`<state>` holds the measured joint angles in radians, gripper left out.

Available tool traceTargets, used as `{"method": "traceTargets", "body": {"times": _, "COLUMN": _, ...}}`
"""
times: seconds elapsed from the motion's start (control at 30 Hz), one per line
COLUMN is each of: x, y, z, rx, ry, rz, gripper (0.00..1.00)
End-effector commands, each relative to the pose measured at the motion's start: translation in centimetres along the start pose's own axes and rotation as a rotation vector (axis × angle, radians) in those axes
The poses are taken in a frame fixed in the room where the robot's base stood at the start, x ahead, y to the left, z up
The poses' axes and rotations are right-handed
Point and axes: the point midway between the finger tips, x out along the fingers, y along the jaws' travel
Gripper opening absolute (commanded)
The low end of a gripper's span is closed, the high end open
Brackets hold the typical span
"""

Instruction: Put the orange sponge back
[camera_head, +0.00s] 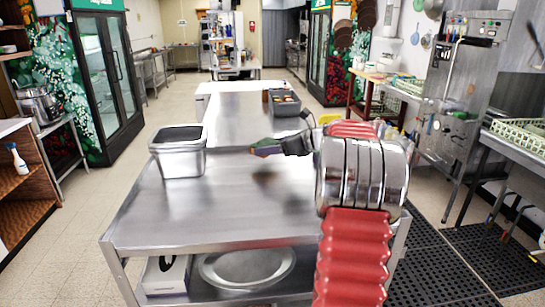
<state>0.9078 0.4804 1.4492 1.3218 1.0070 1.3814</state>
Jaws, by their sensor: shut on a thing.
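My gripper (277,146) reaches left from my red and chrome arm, over the steel table (225,215). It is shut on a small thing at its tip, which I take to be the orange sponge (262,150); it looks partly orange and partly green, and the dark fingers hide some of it. A dark shadow on the table below shows that it is held above the top. A steel rectangular container (183,163) stands to the left of my gripper, apart from it.
A grey bin (283,110) with small items stands farther back on the steel surface. The table's front middle is clear. A white box (165,274) and a round metal tray (246,268) are on the lower shelf. Counters and machines line the right side.

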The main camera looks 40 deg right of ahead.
Motion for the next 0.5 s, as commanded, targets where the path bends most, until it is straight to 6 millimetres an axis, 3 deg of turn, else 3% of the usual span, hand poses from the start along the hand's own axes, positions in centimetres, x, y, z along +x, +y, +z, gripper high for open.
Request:
{"method": "traceTargets", "body": {"times": 0.23, "x": 0.1, "y": 0.0, "z": -0.3, "rx": 0.001, "ry": 0.0, "rz": 0.001, "gripper": 0.53}}
{"method": "traceTargets", "body": {"times": 0.5, "x": 1.3, "y": 0.1, "z": -3.2, "rx": 0.003, "ry": 0.001, "rz": 0.001, "gripper": 0.53}}
